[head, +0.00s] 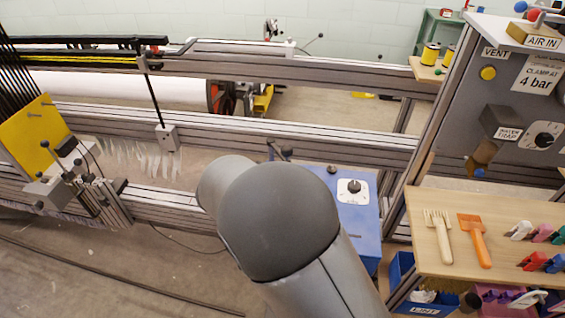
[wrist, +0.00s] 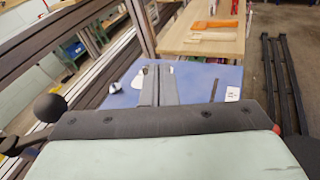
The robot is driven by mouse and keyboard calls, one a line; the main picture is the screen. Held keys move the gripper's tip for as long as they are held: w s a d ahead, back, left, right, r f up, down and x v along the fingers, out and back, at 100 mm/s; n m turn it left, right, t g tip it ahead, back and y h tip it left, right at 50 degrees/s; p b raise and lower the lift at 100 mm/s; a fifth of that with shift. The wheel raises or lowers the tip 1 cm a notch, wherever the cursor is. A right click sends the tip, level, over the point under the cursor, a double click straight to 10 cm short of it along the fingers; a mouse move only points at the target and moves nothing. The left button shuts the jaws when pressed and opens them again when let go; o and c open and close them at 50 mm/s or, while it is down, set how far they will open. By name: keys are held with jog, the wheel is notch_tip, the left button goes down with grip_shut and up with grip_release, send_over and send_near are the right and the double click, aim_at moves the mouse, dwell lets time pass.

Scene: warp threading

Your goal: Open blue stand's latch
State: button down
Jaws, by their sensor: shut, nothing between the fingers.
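The blue stand (head: 366,225) is at the centre right in the head view, partly behind my arm. Its top carries a white plate with a black knob (head: 354,187). In the wrist view the stand's blue top (wrist: 195,82) lies beyond and below my gripper (wrist: 158,70). The two grey fingers are together, with nothing between them, and point over the blue top; I cannot tell whether they touch it. A black ball on a lever (wrist: 49,107) shows at the left of the wrist view. I cannot tell whether it is the latch. In the head view my arm hides the gripper.
A wooden table (head: 440,258) with brushes and coloured clips stands right of the stand. Metal rails (head: 290,135) run behind it. A grey air panel (head: 500,95) rises at the right. A blue bin (head: 402,270) sits below the table.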

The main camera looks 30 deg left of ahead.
jog(key=s+a+f+n+t+y, duration=0.1)
jog(key=s+a+n+t+y, duration=0.1)
jog(key=s+a, duration=0.3)
jog(key=s+a+f+n+t+y, duration=0.1)
jog(key=s+a+n+t, duration=0.3)
jog(key=a, duration=0.6)
jog(key=shift+s+f+n+t+y+b, duration=0.3)
jog(key=shift+s+f+t+y+b, duration=0.1)
jog(key=shift+s+t+y, duration=0.4)
jog(key=p+x, duration=0.1)
jog(key=x, duration=1.3)
jog(key=shift+p, duration=0.4)
jog(key=shift+d+f, duration=0.1)
jog(key=shift+d, duration=0.05)
